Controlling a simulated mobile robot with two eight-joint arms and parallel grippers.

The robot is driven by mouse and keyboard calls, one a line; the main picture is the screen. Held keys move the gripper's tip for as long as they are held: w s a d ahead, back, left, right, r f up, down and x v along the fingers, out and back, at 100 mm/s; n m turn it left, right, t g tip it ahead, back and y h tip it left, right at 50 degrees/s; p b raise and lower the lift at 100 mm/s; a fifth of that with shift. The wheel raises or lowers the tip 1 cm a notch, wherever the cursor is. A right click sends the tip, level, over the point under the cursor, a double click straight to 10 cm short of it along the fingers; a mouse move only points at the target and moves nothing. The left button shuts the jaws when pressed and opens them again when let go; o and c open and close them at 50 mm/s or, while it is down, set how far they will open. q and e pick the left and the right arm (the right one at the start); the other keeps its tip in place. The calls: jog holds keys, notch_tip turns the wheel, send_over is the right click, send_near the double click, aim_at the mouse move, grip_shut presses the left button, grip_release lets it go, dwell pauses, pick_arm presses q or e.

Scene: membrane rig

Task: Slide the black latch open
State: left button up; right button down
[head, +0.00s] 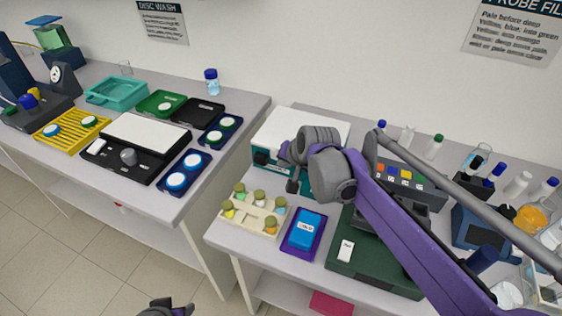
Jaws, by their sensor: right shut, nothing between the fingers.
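A white box with a teal front (261,157) stands at the back left of the right table. My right arm reaches in from the right, and my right gripper (292,186) is in front of this box. The gripper is shut and empty, its small dark tips pointing down close to the box front. The wrist hides much of the front, and I cannot make out the black latch for certain. I cannot tell if the gripper touches the box. A small part of my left gripper (166,308) shows at the bottom edge.
A cream rack of capped vials (250,222), a blue box on a purple tray (306,230) and a dark green case (345,265) stand in front. Bottles and devices crowd the right. A gap separates the left table (225,160), which holds trays and dishes.

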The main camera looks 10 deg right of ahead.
pick_arm(q)
jog(key=shift+s+d+r+p, duration=0.1)
jog(key=shift+d+r+p, duration=0.1)
jog(key=shift+r+p, duration=0.2)
pick_arm(e)
jog(key=v, duration=1)
jog(key=shift+s+d, duration=0.25)
jog(key=shift+d, duration=0.1)
